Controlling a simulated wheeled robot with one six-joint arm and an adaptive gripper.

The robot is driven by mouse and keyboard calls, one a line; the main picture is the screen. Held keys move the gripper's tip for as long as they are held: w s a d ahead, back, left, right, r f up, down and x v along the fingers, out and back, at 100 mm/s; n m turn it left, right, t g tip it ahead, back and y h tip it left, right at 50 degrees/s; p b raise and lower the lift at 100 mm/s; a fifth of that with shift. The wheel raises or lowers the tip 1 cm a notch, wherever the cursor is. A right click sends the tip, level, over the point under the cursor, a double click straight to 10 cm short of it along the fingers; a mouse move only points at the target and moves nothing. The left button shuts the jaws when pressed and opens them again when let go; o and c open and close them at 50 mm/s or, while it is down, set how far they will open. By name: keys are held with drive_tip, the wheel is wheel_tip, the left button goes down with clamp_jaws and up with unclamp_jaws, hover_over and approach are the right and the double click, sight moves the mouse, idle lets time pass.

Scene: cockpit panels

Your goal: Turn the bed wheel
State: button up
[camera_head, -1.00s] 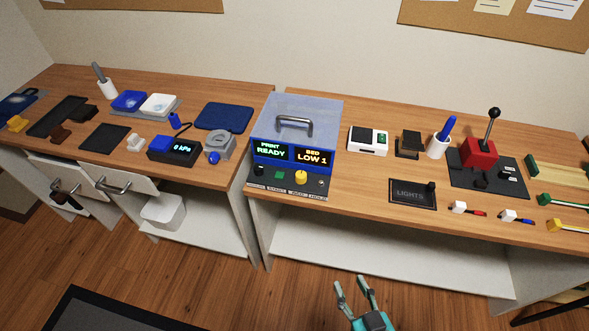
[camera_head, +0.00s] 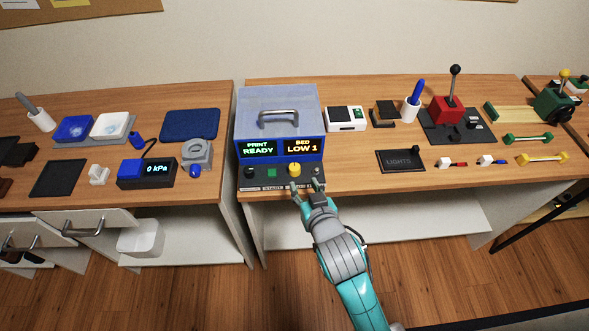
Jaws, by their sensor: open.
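A printer-like box (camera_head: 275,105) with a clear lid and blue front stands on the bench. Its screens read PRINT READY and BED LOW 1 (camera_head: 304,147). The small yellow wheel (camera_head: 295,170) stands on the dark control strip (camera_head: 260,184) below the BED screen. My gripper (camera_head: 307,186) is open at the strip's front edge, just below and right of the yellow wheel. Its left fingertip is close under the wheel; whether it touches cannot be told. The fingers hide part of the strip's labels.
A black knob (camera_head: 250,172) and a green button (camera_head: 272,173) sit left of the wheel; a small grey toggle (camera_head: 315,172) is right of it. A LIGHTS panel (camera_head: 400,161) lies further right.

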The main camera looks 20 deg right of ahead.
sight(296, 172)
drive_tip(key=x, duration=0.9)
clamp_jaws()
